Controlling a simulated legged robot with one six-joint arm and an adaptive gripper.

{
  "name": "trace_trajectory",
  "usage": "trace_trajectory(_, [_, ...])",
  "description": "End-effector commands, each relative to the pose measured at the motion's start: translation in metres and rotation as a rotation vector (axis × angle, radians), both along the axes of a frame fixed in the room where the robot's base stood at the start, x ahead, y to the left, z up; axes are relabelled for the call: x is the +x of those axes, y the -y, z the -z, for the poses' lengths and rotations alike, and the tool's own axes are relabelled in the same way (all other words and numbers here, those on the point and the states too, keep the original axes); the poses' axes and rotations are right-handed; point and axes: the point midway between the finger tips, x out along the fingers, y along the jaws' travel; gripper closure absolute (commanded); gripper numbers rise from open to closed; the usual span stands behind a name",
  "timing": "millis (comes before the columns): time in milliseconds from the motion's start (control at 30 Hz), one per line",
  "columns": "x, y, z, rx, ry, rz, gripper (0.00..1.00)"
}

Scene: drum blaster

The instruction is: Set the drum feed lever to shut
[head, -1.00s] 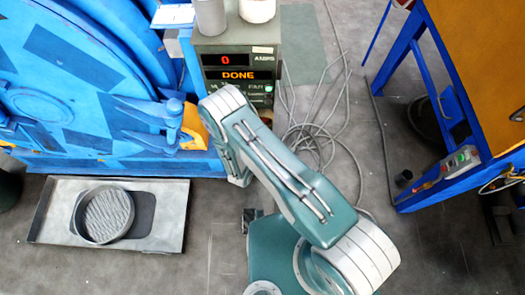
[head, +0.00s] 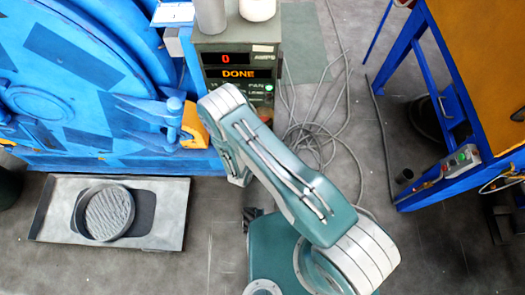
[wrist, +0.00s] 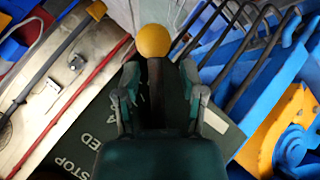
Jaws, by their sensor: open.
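In the wrist view a yellow ball knob (wrist: 153,40) tops a dark lever shaft (wrist: 156,76). My gripper (wrist: 157,92) is open, with one finger on each side of the shaft just below the knob. I cannot tell whether either finger touches it. A dark green plate (wrist: 75,135) with white lettering, including "STOP", and an arrow lies behind the gripper. The lower shaft is hidden by the gripper. In the head view my arm hides the gripper, and I cannot make out the lever there.
In the head view a big blue drum machine (head: 75,80) stands at left, beside a cabinet (head: 236,52) showing "0" and "DONE". A grey tray (head: 170,240) with a round sieve lies on the floor. Loose cables (head: 318,140) lie behind my arm. A blue-framed bench (head: 470,60) is at right.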

Motion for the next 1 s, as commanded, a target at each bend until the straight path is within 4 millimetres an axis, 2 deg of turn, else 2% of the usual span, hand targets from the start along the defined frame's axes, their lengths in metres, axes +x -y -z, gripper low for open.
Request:
trace_trajectory(533, [-0.071,-0.041,-0.058,-0.001,-0.003,-0.003,0.47])
trace_trajectory(700, [-0.081,-0.045,-0.065,-0.002,-0.004,0.000,0.47])
trace_trajectory(1000, [-0.082,-0.045,-0.066,-0.001,-0.004,0.001,0.47])
